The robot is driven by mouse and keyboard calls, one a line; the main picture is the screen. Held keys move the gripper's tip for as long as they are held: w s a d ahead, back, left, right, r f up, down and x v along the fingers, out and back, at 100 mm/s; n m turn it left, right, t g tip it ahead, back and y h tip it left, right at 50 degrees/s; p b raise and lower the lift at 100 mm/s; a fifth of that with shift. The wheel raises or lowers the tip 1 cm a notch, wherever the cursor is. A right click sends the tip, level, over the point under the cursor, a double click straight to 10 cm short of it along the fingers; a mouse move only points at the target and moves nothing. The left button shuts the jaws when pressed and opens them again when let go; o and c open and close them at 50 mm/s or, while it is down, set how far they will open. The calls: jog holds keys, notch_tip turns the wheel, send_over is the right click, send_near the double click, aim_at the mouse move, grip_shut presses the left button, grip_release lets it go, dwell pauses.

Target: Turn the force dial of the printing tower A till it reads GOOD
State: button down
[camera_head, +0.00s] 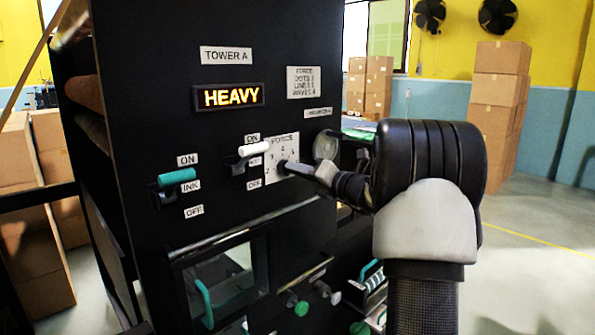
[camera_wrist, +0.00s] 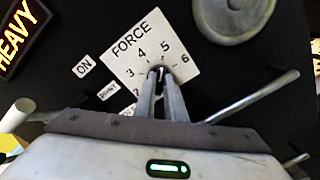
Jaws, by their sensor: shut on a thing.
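Tower A is a black panel (camera_head: 150,110) labelled TOWER A. Its lit display (camera_head: 229,96) reads HEAVY in orange, and part of that display shows at the left of the wrist view (camera_wrist: 22,30). The white FORCE dial plate (camera_head: 284,146) is right of and below the display. In the wrist view the plate (camera_wrist: 128,62) shows the numbers 3, 4, 5 and 6; lower marks are covered. My gripper (camera_wrist: 161,76) is shut on the small dark dial knob (camera_wrist: 158,71) at the plate's middle, mostly hidden between the fingertips. In the head view my gripper (camera_head: 285,168) meets the plate.
A white-handled ON/OFF lever (camera_head: 253,149) is just left of the dial, and a teal INK lever (camera_head: 176,177) is farther left. A round grey disc (camera_head: 326,147) is close on the right. A reference card (camera_head: 306,82) hangs above. Cardboard boxes (camera_head: 500,95) stand behind.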

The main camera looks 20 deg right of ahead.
jog(key=shift+f, duration=0.1)
jog(key=n+b, duration=0.8)
jog(key=shift+a+n, duration=0.2)
jog(key=shift+n, duration=0.1)
jog(key=shift+b, duration=0.4)
jog(key=c, duration=1.8)
grip_release()
